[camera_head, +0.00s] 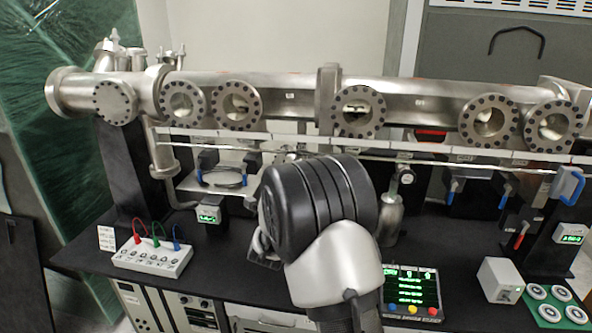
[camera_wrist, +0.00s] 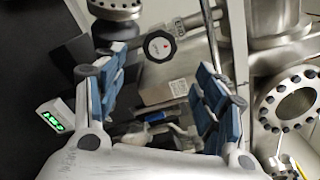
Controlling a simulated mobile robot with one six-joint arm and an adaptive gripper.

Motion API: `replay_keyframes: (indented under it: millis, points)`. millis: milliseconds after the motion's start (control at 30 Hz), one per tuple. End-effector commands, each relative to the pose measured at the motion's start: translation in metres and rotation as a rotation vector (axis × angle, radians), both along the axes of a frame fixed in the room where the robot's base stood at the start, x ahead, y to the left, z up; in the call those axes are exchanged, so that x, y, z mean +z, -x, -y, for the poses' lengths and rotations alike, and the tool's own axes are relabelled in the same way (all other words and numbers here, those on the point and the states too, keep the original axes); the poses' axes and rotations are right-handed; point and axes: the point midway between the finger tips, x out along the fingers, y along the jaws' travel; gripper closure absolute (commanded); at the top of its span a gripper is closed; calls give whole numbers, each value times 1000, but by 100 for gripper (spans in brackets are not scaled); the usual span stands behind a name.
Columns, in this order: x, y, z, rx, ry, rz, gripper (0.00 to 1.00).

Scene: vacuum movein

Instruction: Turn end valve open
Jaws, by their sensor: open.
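In the wrist view a round black knob (camera_wrist: 160,46) with a pale face and a red mark sits on a metal block. I see no contact with the knob. In the head view my gripper is mostly hidden behind my dark wrist; only a grey piece shows at its left.
A long steel vacuum chamber (camera_head: 290,92) with round flanged ports spans the back. Blue-handled levers hang below it at right. The black bench (camera_head: 225,258) carries a cable box (camera_head: 152,259), a green-display box (camera_head: 209,213), a screen panel (camera_head: 411,290) and a white box (camera_head: 500,281).

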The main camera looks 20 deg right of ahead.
Motion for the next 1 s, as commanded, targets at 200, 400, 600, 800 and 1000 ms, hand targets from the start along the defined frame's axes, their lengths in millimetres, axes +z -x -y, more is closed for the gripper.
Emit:
replay_keyframes:
  millis: [200, 400, 600, 800, 1000]
  points:
    - [-1, -41, 29, -2, 0, 0, 36]
    - [0, -72, 49, -1, 0, 1, 36]
    - [0, -89, 60, 1, 1, -1, 36]
    - [0, -93, 63, 1, 1, -1, 36]
    - [0, -93, 62, 1, 1, -1, 37]
